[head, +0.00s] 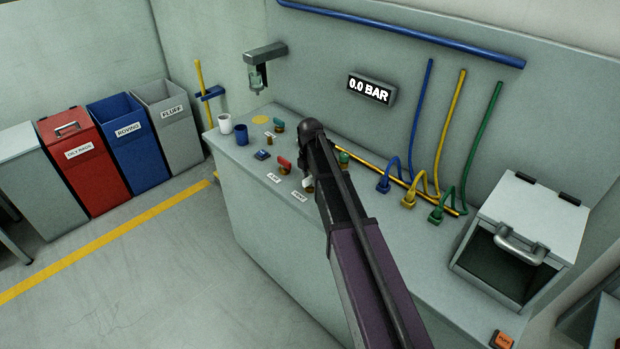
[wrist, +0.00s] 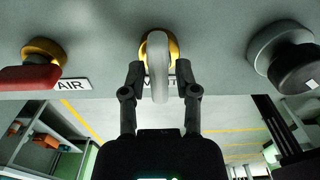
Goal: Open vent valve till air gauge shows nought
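The air gauge (head: 369,90) on the back panel reads 0.0 BAR. The vent valve has a white lever (wrist: 158,72) on a brass base (wrist: 160,40); its white end (head: 307,183) shows beside my arm in the head view. In the wrist view the lever points down the picture, across the partly covered VENT label (wrist: 172,80). My gripper (wrist: 160,82) has one finger on each side of the lever, with a narrow gap visible on both sides, so it looks open around it. In the head view my arm hides the fingers.
The red air valve (wrist: 28,77) is left of the vent lever, a dark round knob (wrist: 290,65) right. On the bench stand a white cup (head: 225,124) and blue cup (head: 242,135). Blue, yellow and green hoses (head: 440,190) and a lidded box (head: 515,245) are to the right.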

